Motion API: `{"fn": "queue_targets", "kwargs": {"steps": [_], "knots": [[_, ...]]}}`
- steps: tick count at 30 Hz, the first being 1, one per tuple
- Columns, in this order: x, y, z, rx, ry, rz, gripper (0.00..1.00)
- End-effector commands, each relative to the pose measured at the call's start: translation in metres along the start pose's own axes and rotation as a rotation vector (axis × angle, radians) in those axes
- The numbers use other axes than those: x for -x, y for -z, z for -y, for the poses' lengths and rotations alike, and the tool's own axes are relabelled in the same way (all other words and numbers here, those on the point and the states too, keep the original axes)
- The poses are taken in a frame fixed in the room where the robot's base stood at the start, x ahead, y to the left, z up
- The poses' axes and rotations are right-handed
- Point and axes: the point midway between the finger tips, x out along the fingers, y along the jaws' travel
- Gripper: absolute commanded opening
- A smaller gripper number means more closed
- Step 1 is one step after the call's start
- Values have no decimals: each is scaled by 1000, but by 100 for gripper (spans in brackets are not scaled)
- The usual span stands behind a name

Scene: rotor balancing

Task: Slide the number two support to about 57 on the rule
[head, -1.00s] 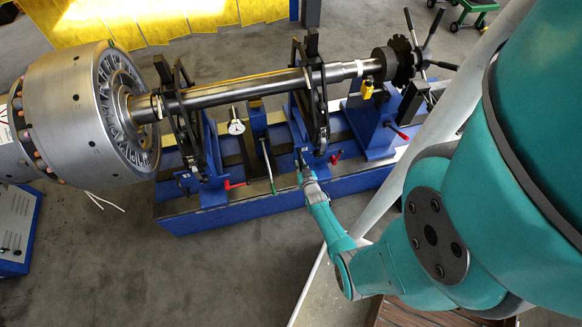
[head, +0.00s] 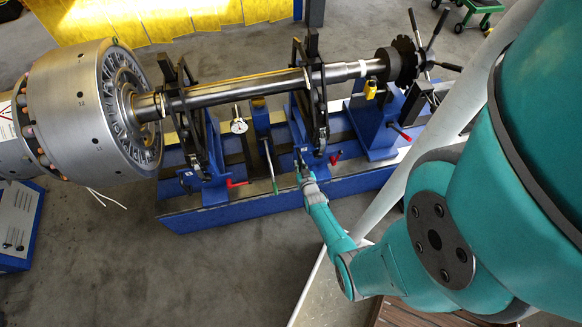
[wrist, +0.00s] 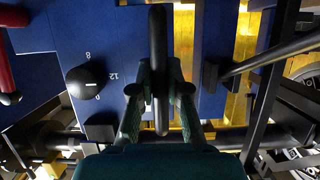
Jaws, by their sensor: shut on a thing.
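Two black-ringed supports on blue uprights carry the steel shaft, a left support (head: 205,150) and a right support (head: 306,125). My gripper (head: 303,172) is at the front foot of the right support, left of its red lever (head: 335,157). In the wrist view my gripper (wrist: 158,92) is shut on an upright black handle (wrist: 158,60), with one finger on each side. A blue plate (wrist: 110,35) with small white figures and a black knob (wrist: 88,80) lies to its left. I cannot read a support number or the rule's scale.
The shaft (head: 240,90) runs from the large grey rotor (head: 85,105) to the right end stand (head: 375,125). A dial gauge (head: 239,126) and a green-tipped lever (head: 271,168) stand between the supports. The blue bench (head: 225,210) lies beneath; the floor before it is clear.

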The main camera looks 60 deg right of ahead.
Motion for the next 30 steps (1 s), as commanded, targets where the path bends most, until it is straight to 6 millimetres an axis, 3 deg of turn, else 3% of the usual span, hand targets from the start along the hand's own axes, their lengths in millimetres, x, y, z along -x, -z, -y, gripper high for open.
{"fn": "queue_targets", "kwargs": {"steps": [18,19,23,30], "knots": [[-2,3,9,1,3,-4,0],[-2,3,9,1,2,-5,23],[-1,2,8,1,2,-3,55],[-1,1,8,0,1,-1,58]]}}
